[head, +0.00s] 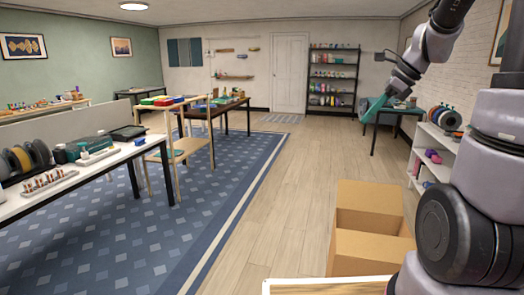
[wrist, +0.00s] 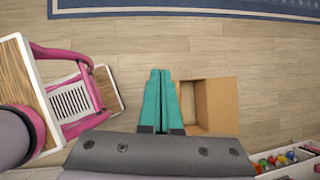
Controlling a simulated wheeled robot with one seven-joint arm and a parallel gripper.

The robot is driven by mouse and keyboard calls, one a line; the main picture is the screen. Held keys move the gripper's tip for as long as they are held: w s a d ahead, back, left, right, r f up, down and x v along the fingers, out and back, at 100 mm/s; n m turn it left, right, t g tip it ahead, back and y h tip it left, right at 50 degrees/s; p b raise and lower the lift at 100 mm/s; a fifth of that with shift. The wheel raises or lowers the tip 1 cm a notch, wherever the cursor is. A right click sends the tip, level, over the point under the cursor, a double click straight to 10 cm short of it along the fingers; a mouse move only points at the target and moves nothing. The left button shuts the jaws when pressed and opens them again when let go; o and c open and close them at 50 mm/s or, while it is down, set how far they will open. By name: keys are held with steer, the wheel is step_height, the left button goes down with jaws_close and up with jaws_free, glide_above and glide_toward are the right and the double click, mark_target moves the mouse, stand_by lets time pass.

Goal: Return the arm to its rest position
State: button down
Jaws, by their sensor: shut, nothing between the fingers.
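My arm reaches up along the right side of the head view and bends down at its far end. My gripper (head: 368,114) has teal fingers and hangs in the air at the upper right, in front of a far table in the picture. In the wrist view my gripper (wrist: 160,73) points down over the wooden floor. Its two teal fingers lie together and are shut, with nothing between them.
An open cardboard box (head: 372,246) stands on the floor near me; it shows beside the fingers in the wrist view (wrist: 217,103). A white shelf (head: 436,143) with spools stands at the right. The wooden floor (head: 300,165) ahead is clear. Tables stand left.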

steer(key=s+a+r+n+t+h, duration=0.1)
steer(key=s+a+r+n, duration=0.1)
steer(key=s+n, duration=0.6)
steer(key=s+a+r+n+t+h, duration=0.2)
steer(key=s+r+n, duration=0.3)
steer(key=s+n, duration=0.3)
steer(key=a+n, duration=0.1)
steer(key=n, duration=0.1)
steer(key=shift+s+n+t+h, duration=0.25)
steer(key=shift+n+t+h, duration=0.05)
